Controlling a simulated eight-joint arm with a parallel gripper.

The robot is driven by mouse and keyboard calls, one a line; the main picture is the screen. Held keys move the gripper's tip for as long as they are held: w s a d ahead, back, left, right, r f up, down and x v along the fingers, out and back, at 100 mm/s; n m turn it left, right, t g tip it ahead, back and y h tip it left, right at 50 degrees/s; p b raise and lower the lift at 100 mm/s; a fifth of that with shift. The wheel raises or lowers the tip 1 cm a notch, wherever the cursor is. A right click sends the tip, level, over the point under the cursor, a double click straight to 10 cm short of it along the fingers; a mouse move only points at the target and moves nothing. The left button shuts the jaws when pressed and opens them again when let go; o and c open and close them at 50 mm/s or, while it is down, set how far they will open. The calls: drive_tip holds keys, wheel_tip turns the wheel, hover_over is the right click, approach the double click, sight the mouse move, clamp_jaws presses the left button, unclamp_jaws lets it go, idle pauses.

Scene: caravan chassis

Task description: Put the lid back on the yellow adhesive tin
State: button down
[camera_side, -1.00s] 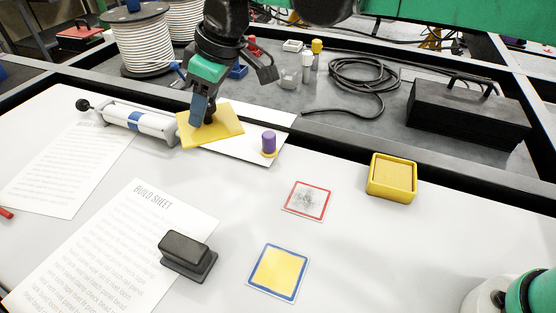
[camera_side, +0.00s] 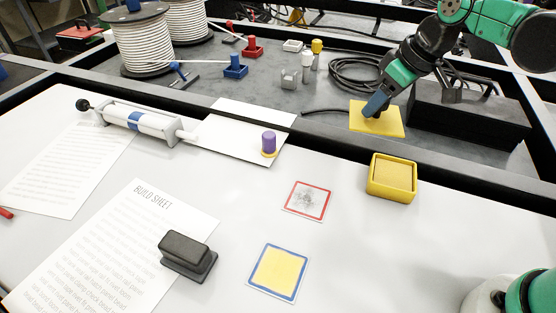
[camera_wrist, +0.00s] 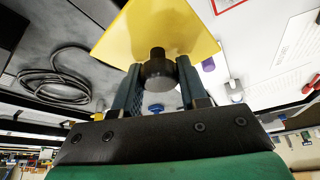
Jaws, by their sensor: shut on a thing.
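The yellow adhesive tin (camera_side: 391,190) sits at the right of the white table, near its back edge. My gripper (camera_side: 370,112) is shut on the dark knob of the flat yellow lid (camera_side: 383,122). The lid is held in the air and appears behind the tin in the side view. In the wrist view the lid (camera_wrist: 150,30) spreads beyond the fingertips of my gripper (camera_wrist: 156,72), with the black knob between them. The tin is not seen in the wrist view.
A purple-topped stamp (camera_side: 268,143) stands on a white sheet. A red-bordered card (camera_side: 308,201), a blue-bordered yellow card (camera_side: 277,272) and a black stamp (camera_side: 187,255) lie in front. A black toolbox (camera_side: 465,120) and coiled cable (camera_side: 350,78) are behind. The table around the tin is clear.

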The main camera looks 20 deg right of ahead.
drive_tip(key=shift+m+h, duration=0.3)
drive_tip(key=shift+m, duration=0.6)
drive_tip(key=shift+s+d+f, duration=0.65)
drive_tip(key=shift+s+f, duration=0.15)
drive_tip(key=shift+f, duration=0.75)
drive_tip(key=shift+s+d+f, duration=0.7)
drive_tip(key=shift+s+f, duration=0.1)
drive_tip(key=shift+f, duration=0.75)
drive_tip(key=shift+s+d+f, duration=0.65)
drive_tip(key=shift+s+f, duration=0.15)
drive_tip(key=shift+f, duration=0.75)
drive_tip(key=shift+f, duration=0.15)
unclamp_jaws()
wheel_tip(320, 180, up, 7)
